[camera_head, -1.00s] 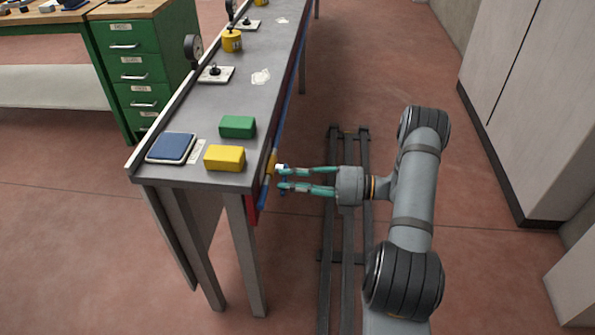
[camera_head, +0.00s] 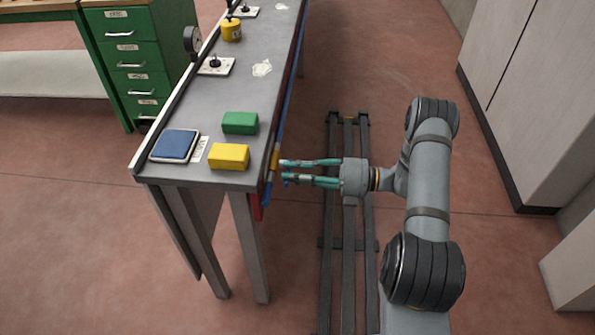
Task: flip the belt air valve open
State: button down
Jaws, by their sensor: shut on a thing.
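The belt air valve is on the bench's right side, low against the edge. Its yellow-orange part (camera_head: 274,160) shows just left of my fingertips. My gripper (camera_head: 285,171) reaches in from the right with its two teal fingers at the valve. It is shut on the valve's small handle, of which only a bit of dark blue shows by the lower fingertip. The fingers hide most of the handle, so I cannot tell its exact angle.
The bench top (camera_head: 205,118) carries a yellow block (camera_head: 229,157), a green block (camera_head: 240,123) and a blue pad (camera_head: 175,146) near its front end. My arm is over the floor rail (camera_head: 348,225). Tall pale cabinets (camera_head: 530,90) stand at the right; the floor between is clear.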

jog(key=c, duration=1.5)
grip_release()
jog(key=shift+d, duration=0.1)
jog(key=d, duration=0.4)
jog(key=s+d, duration=0.1)
jog(key=d, duration=0.6)
jog(key=shift+s+d, duration=0.35)
jog(key=shift+s, duration=0.05)
jog(key=a, duration=0.4)
jog(key=w+a, duration=0.1)
jog(key=a, duration=0.3)
jog(key=w+a, duration=0.1)
jog(key=a, duration=0.3)
jog(key=shift+s+d, duration=0.1)
jog(key=shift+d, duration=0.05)
